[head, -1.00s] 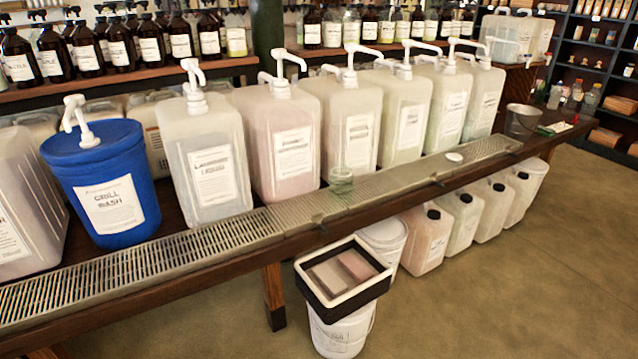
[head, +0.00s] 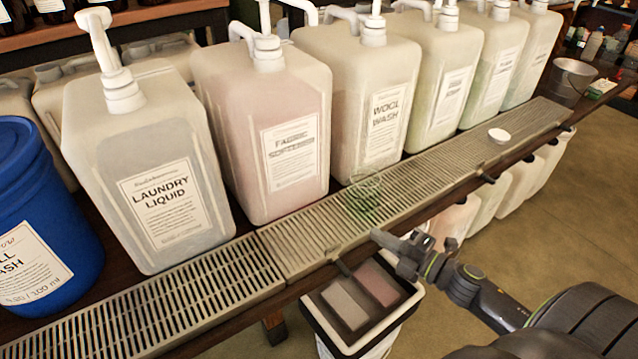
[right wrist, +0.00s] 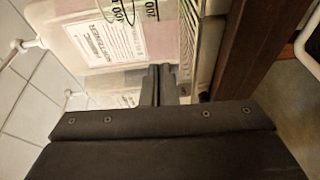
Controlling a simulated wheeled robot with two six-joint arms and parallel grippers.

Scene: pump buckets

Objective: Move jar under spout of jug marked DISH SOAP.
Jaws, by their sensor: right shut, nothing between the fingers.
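A clear, green-tinted jar (head: 363,200) stands upright on the slotted metal drip tray (head: 300,238), in front of the jug labelled WOOL WASH (head: 368,85). Its measuring marks show at the top of the right wrist view (right wrist: 140,10). Pale green jugs (head: 440,75) stand right of WOOL WASH; their labels are too small to read, so I cannot tell which is DISH SOAP. My right gripper (head: 377,236) is shut and empty, just in front of the jar at the tray's front edge, apart from it. Its fingers show in the right wrist view (right wrist: 158,84). My left gripper is out of view.
The LAUNDRY LIQUID jug (head: 150,180), a pink FABRIC SOFTENER jug (head: 270,110) and a blue bucket (head: 45,200) stand to the left. A small white disc (head: 498,135) lies on the tray at right. A black-rimmed bin (head: 360,320) stands below the bench. The tray between jar and disc is clear.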

